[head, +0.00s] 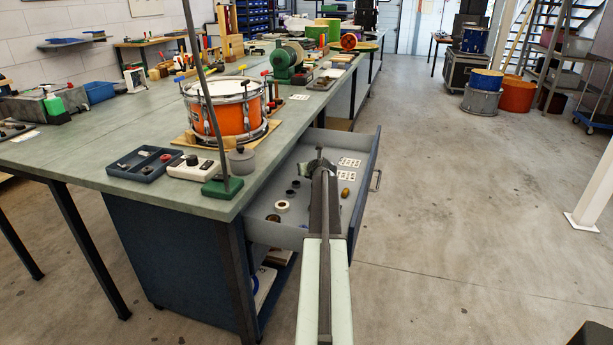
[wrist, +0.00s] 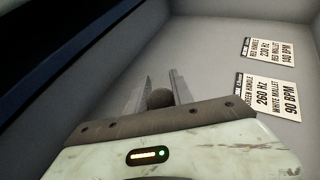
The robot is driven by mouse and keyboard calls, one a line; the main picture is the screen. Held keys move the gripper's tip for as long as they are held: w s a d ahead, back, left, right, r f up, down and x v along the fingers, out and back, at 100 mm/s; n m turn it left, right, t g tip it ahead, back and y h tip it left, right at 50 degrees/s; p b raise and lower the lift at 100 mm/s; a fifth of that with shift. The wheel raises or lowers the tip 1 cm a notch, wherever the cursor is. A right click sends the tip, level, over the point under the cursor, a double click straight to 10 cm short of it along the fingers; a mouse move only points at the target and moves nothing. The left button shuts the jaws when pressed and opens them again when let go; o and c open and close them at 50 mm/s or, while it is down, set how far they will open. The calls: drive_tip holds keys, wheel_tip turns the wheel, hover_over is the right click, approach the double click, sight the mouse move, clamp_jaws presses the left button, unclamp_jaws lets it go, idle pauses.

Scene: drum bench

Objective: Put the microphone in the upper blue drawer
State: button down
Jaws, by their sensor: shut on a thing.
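The upper blue drawer (head: 272,234) is pulled open from the bench in the head view; it has a dark blue front and a pale grey inside. My gripper (head: 318,158) reaches over the open drawer. In the wrist view my gripper (wrist: 160,88) is shut on the microphone (wrist: 159,98), of which only a dark round head shows between the fingers. The grey drawer floor (wrist: 205,50) fills the view behind it. The rest of the microphone is hidden by my gripper, and its exact height above the floor cannot be told.
The drawer holds two printed cards (head: 349,162), a white ring (head: 282,206), an orange-brown egg-shaped thing (head: 345,192) and several small dark pieces. A pole on a green base (head: 222,187) stands at the bench corner. An orange drum (head: 233,122) sits on the bench.

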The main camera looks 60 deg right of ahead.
sight(306, 181)
drive_tip(key=shift+f+b, duration=1.5)
drive_tip(key=shift+f, duration=0.4)
drive_tip(key=c, duration=1.1)
unclamp_jaws()
drive_tip(key=shift+r, duration=0.1)
drive_tip(key=shift+r, duration=0.1)
drive_tip(key=shift+r+p, duration=0.25)
drive_tip(key=shift+p, duration=0.2)
drive_tip(key=p+v, duration=0.3)
drive_tip(key=v, duration=0.4)
drive_tip(key=shift+s+a, duration=0.25)
drive_tip(key=shift+a, duration=0.05)
drive_tip(key=shift+f, duration=0.1)
